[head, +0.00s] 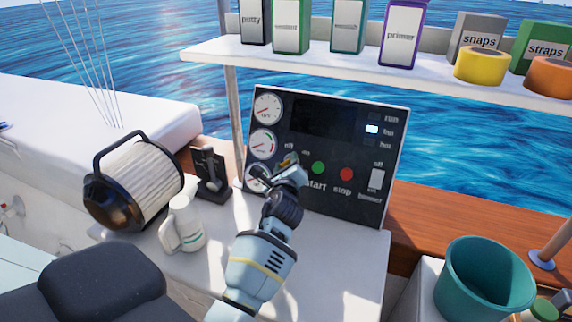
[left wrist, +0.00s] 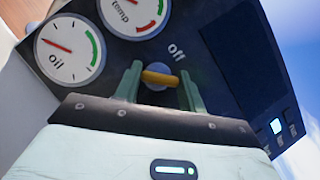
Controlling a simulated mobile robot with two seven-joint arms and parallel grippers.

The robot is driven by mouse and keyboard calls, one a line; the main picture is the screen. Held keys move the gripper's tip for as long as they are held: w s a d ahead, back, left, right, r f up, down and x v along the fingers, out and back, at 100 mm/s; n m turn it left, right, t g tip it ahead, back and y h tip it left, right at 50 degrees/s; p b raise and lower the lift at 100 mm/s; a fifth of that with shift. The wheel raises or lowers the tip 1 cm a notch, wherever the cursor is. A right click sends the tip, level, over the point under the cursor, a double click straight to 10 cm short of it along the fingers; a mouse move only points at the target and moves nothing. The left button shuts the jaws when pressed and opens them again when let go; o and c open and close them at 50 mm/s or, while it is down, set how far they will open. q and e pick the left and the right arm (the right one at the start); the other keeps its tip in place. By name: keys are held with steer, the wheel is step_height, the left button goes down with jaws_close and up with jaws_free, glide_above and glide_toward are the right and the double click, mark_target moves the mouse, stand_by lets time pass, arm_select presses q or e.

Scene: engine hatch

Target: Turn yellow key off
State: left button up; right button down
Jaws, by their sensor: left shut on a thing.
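The yellow key (left wrist: 160,79) sits in its switch on the dark control panel (head: 330,125), just below the "off" label. In the left wrist view it lies nearly level across the picture, between my two green fingers. My left gripper (left wrist: 160,88) is shut on the key. In the head view the left gripper (head: 289,166) reaches the panel's lower left and covers most of the key and switch. My right gripper is not in view.
The panel has gauges (head: 266,109), a green start button (head: 318,167), a red stop button (head: 346,174) and a white switch (head: 376,179). A shelf (head: 330,60) overhangs the panel.

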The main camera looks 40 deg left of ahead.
arm_select(q)
steer(key=n, duration=0.1)
steer(key=n+g, duration=0.1)
steer(key=n, duration=0.1)
steer(key=shift+d+r+n+g+y+p, duration=0.1)
steer(key=shift+r+n+g+y+p, duration=0.1)
steer(key=shift+n+g+y+p, duration=0.15)
steer(key=n+g+p, duration=0.1)
steer(key=n, duration=0.1)
steer(key=shift+w+r+n+g, duration=0.1)
steer(key=shift+n+g, duration=0.15)
steer(key=shift+n, duration=0.1)
steer(key=shift+n+g+p, duration=0.4)
steer(key=shift+n+p, duration=0.05)
steer(key=shift+n, duration=0.65)
steer(key=shift+n+g+p, duration=0.3)
steer(key=shift+n+g, duration=0.1)
steer(key=shift+n, duration=0.4)
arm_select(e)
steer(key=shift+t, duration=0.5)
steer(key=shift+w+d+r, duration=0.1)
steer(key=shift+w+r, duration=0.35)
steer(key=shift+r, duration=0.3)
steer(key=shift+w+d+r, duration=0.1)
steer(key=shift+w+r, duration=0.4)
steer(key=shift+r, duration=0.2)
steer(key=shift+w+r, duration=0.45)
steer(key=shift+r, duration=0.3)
